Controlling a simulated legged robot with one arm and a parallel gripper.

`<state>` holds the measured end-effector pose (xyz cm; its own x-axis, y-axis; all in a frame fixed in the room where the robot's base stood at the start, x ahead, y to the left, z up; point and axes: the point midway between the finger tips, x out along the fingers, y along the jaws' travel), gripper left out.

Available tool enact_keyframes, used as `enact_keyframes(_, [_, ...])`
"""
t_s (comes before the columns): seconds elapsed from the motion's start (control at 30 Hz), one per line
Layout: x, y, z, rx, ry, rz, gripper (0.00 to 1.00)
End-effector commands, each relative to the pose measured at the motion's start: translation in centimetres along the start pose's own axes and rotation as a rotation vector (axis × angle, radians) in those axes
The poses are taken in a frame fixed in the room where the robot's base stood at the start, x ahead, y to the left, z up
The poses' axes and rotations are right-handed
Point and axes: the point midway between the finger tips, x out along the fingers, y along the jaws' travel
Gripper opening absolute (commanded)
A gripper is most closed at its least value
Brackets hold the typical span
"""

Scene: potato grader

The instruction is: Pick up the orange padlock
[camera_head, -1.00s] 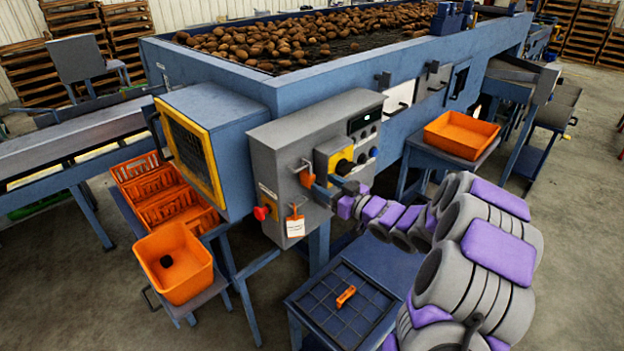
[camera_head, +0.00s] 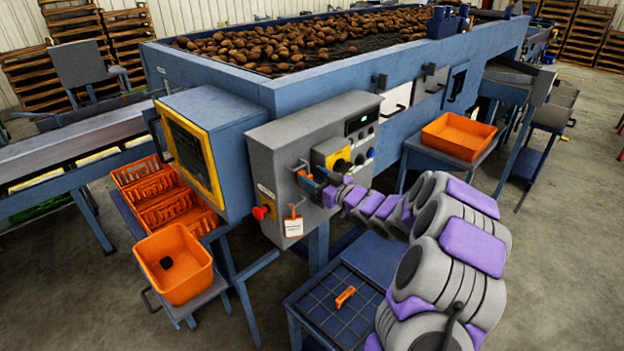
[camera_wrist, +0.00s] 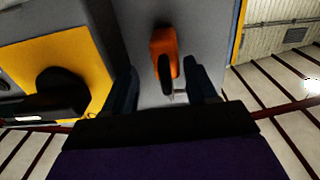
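The orange padlock (camera_head: 303,170) hangs on the front of the grey control box (camera_head: 282,165), left of its yellow switch panel. In the wrist view the orange padlock (camera_wrist: 163,45) shows between and beyond my two dark blue fingers, with a dark oblong part on its near side. My gripper (camera_head: 314,184) is close in front of the box. In the wrist view my gripper (camera_wrist: 163,82) is open, with a gap on each side of the padlock. The fingers and wrist partly hide the padlock in the head view.
A yellow panel with a dark knob (camera_wrist: 62,90) lies close beside my left finger. A red knob (camera_head: 259,213) and a white tag (camera_head: 293,227) are below the padlock. A small orange object (camera_head: 345,297) lies on the gridded table (camera_head: 325,322).

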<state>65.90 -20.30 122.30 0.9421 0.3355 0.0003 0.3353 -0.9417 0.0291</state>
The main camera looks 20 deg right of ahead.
Motion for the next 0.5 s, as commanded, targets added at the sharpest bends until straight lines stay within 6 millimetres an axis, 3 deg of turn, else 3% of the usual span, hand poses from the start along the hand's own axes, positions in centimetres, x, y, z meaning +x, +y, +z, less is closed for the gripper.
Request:
enact_keyframes(0.03, [0.6, -0.8, -0.9, -0.015, 0.016, -0.019, 0.51])
enact_keyframes(0.5, [1.0, -1.9, -1.3, -0.026, 0.017, -0.025, 0.06])
